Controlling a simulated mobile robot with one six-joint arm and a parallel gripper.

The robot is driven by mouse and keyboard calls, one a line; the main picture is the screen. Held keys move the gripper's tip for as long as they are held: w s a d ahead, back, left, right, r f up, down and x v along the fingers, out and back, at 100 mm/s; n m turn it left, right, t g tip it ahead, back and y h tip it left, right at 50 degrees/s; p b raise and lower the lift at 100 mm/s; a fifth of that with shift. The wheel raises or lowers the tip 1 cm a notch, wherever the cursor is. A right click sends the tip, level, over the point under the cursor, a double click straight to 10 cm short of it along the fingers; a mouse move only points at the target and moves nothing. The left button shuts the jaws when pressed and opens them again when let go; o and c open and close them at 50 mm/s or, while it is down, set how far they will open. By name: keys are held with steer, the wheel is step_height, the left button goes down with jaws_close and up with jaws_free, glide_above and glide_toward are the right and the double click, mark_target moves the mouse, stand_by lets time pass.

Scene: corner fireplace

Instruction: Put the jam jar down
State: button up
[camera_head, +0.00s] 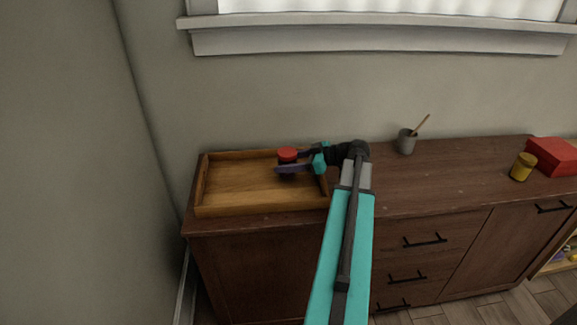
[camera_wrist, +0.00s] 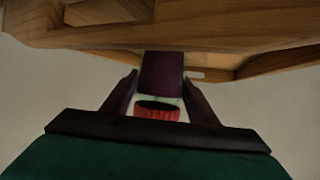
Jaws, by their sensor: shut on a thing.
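The jam jar has a red lid (camera_head: 288,154) and a dark purple body (camera_wrist: 161,73). My gripper (camera_head: 290,164) is shut on it, with one finger on each side in the wrist view. The jar is over the back right part of a wooden tray (camera_head: 235,186). In the wrist view, which looks upside down, the lid is towards the palm and the jar's base end meets the tray's wood (camera_wrist: 230,35). I cannot tell whether the jar touches the tray floor. In the head view, a finger hides most of its body.
The tray sits at the left end of a dark wooden sideboard (camera_head: 450,180), near the wall corner. A grey cup with a stick (camera_head: 406,143), a yellow jar (camera_head: 522,167) and a red box (camera_head: 556,156) stand to the right. The tray's left part is empty.

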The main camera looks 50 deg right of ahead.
steer(key=shift+f, duration=0.85)
steer(key=shift+f, duration=0.15)
steer(key=o, duration=1.3)
steer(key=b+v, duration=0.1)
steer(key=v, duration=1.1)
steer(key=shift+b, duration=0.4)
steer(key=shift+s, duration=0.1)
